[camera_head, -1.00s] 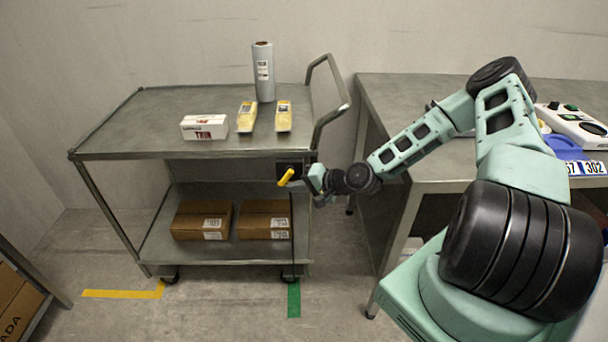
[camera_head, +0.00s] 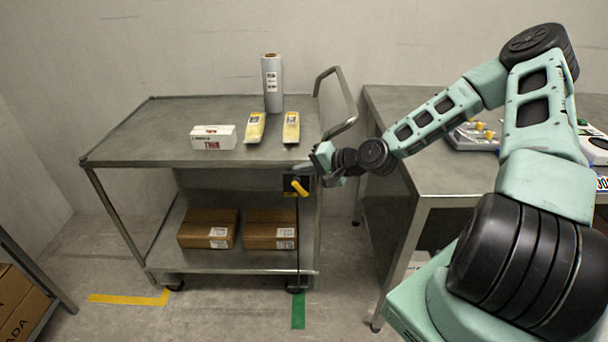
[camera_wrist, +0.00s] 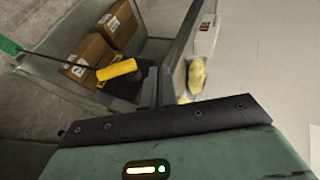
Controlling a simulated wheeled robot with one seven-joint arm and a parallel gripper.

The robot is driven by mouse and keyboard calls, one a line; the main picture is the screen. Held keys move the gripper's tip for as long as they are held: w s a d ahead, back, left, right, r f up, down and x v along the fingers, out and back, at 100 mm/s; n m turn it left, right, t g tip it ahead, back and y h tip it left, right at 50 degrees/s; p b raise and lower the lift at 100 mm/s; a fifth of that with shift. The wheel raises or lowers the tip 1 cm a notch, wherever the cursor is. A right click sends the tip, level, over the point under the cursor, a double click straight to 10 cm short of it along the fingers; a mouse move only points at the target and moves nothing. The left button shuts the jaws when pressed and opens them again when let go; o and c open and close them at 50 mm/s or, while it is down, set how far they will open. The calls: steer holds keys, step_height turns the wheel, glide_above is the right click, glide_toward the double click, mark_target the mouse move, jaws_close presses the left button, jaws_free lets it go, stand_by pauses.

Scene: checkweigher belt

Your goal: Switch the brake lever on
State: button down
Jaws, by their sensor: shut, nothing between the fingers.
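The brake lever (camera_head: 300,188) is a yellow handle on a black plate (camera_head: 287,182) at the front right post of the grey metal cart (camera_head: 130,155). In the head view it slants down to the right. The lever also shows in the wrist view (camera_wrist: 117,70), upper left of the gripper body, with clear space between. My gripper (camera_head: 320,163) is shut and empty, just above and right of the lever and near the cart's right corner. It appears apart from the lever. Its fingertips are small in the head view.
The cart top holds a white box (camera_head: 213,137), two yellow packs (camera_head: 255,127) and a grey roll (camera_head: 272,84). Cardboard boxes (camera_head: 208,228) sit on its lower shelf. The cart's push handle (camera_head: 345,105) rises behind my gripper. A metal table (camera_head: 440,170) stands to the right.

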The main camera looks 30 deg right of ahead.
steer(key=shift+f, duration=0.1)
steer(key=s+d+h+p, duration=0.2)
steer(key=s+d, duration=0.6)
steer(key=s, duration=0.3)
steer(key=shift+d+r+t+h, duration=0.15)
steer(key=shift+r+t+h, duration=0.15)
steer(key=shift+t+h, duration=0.1)
glide_toward(300, 187)
steer(key=w+d+f, duration=0.2)
steer(key=w+d, duration=0.2)
steer(key=shift+w+a+f+p, duration=0.15)
steer(key=shift+w+a+f, duration=0.2)
steer(key=shift+a, duration=0.25)
steer(key=shift+w+a+f+p, duration=0.1)
steer(key=shift+w+a+f, duration=0.15)
steer(key=shift+a+f, duration=0.3)
steer(key=shift+w+a+f+p, duration=0.15)
steer(key=shift+w+a+f, duration=0.2)
steer(key=shift+a, duration=0.3)
steer(key=shift+d+f+m, duration=0.15)
steer(key=shift+f+m, duration=0.05)
steer(key=shift+m, duration=0.1)
